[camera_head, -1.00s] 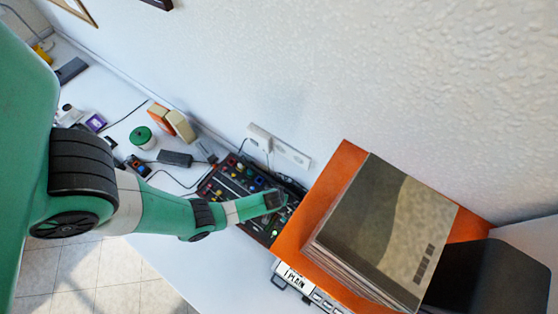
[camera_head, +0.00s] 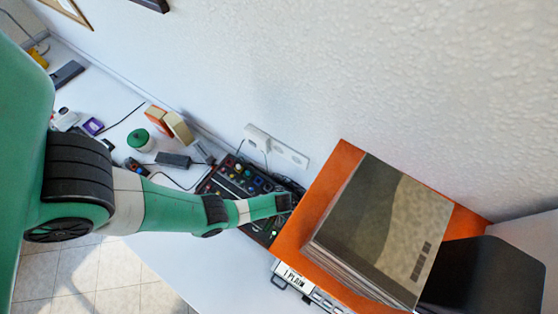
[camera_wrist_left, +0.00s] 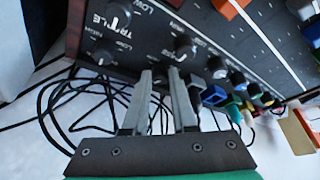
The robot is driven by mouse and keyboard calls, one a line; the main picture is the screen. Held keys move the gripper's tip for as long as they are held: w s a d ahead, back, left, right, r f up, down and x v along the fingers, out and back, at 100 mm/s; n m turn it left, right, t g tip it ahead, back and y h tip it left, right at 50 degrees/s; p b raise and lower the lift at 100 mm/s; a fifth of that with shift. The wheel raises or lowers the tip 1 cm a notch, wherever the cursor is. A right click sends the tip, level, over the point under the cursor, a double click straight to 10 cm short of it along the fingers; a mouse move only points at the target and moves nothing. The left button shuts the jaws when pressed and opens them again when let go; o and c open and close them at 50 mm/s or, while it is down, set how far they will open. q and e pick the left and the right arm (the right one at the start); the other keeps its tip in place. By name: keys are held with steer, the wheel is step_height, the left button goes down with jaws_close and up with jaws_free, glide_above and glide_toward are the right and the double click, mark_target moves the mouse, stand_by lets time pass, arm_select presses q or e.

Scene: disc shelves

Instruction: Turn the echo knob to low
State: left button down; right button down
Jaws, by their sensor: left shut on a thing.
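The dark panel with knobs and sliders (camera_head: 232,178) stands on the white table, left of the orange box. In the left wrist view the panel (camera_wrist_left: 205,25) shows several black knobs and white lettering, with "LOW" legible in places. My left gripper (camera_wrist_left: 160,73) is at the panel, its two grey fingers close together and shut on a small dark knob, mostly hidden between the fingertips. I cannot read this knob's label or pointer. Another black knob (camera_wrist_left: 185,47) is just beyond the fingertips. In the head view my left arm covers part of the panel.
An orange box (camera_head: 345,165) with a stack of records (camera_head: 385,230) stands right of the panel. A power strip (camera_head: 276,146) is behind it. Black cables (camera_wrist_left: 50,115) lie beside the panel. A green-lidded jar (camera_head: 140,139) and small devices stand to the left.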

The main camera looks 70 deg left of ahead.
arm_select(q)
steer(key=c, duration=0.7)
jaws_free()
